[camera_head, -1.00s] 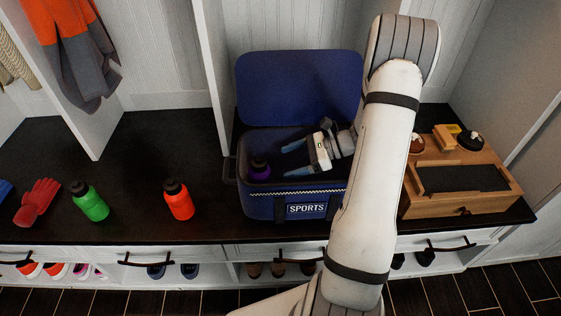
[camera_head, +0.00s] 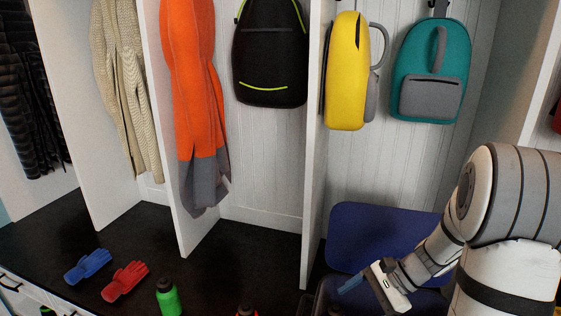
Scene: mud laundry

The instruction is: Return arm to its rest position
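My gripper (camera_head: 370,287) is at the lower right, in front of the open blue lid of the sports bag (camera_head: 375,232). One blue-tipped finger shows pointing left; the other finger is not clear, so I cannot tell its opening. I see nothing held in it. My arm bends at the right edge and covers part of the lid. The bag's lower part is mostly cut off by the bottom edge.
On the dark bench (camera_head: 235,260) are a blue glove (camera_head: 88,266), a red glove (camera_head: 125,281) and a green bottle (camera_head: 168,298). White dividers (camera_head: 313,150) split the bench. A black backpack (camera_head: 270,55), yellow bag (camera_head: 346,70) and teal backpack (camera_head: 431,70) hang above.

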